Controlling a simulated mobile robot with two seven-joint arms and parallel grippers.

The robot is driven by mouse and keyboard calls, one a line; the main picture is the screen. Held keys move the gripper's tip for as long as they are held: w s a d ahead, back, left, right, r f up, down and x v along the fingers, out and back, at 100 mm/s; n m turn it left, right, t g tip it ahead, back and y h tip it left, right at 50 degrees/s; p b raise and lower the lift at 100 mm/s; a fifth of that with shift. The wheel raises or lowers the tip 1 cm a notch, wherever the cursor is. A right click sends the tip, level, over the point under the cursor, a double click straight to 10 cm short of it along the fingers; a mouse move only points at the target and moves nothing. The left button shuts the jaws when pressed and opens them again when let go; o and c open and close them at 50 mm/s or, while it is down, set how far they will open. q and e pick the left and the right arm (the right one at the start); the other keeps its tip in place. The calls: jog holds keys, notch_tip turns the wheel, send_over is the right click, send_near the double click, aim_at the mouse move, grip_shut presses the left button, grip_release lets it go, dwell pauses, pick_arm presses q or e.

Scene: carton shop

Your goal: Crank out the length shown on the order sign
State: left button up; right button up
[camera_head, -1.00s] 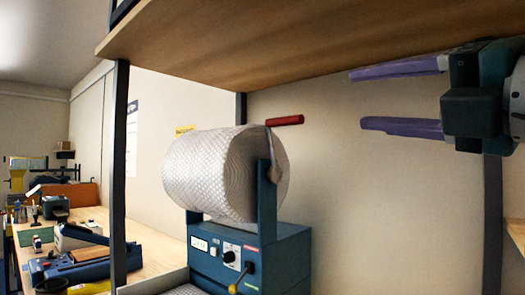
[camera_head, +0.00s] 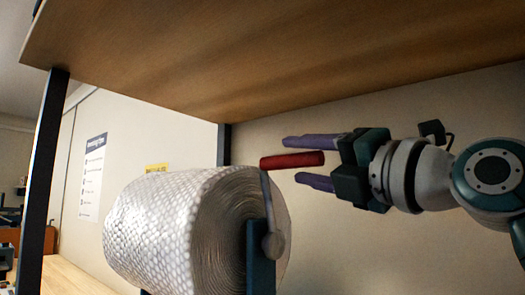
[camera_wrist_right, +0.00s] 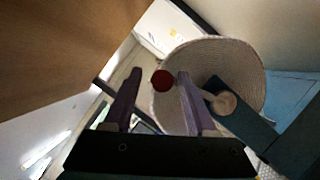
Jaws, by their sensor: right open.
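A large roll of white bubble wrap (camera_head: 165,225) sits on a teal stand (camera_head: 262,262). A crank with a red handle (camera_head: 293,160) is at its right end. My right gripper (camera_head: 308,161) is open, with purple fingers above and below the red handle in the head view. In the right wrist view, the round end of the red handle (camera_wrist_right: 162,80) shows between the two fingertips (camera_wrist_right: 160,82), apart from the left finger and close to the right one. I cannot tell if it touches. My left gripper is not in view. No order sign can be read for certain.
A wooden shelf (camera_head: 250,60) hangs close above the roll and my right gripper. A dark post (camera_head: 45,170) stands at the left. A poster (camera_head: 93,175) and a small yellow sign (camera_head: 157,169) are on the back wall, their text too small to read.

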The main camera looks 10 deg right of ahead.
jog(key=shift+x, duration=0.9)
jog(key=shift+c, duration=0.3)
grip_shut()
dwell(0.5)
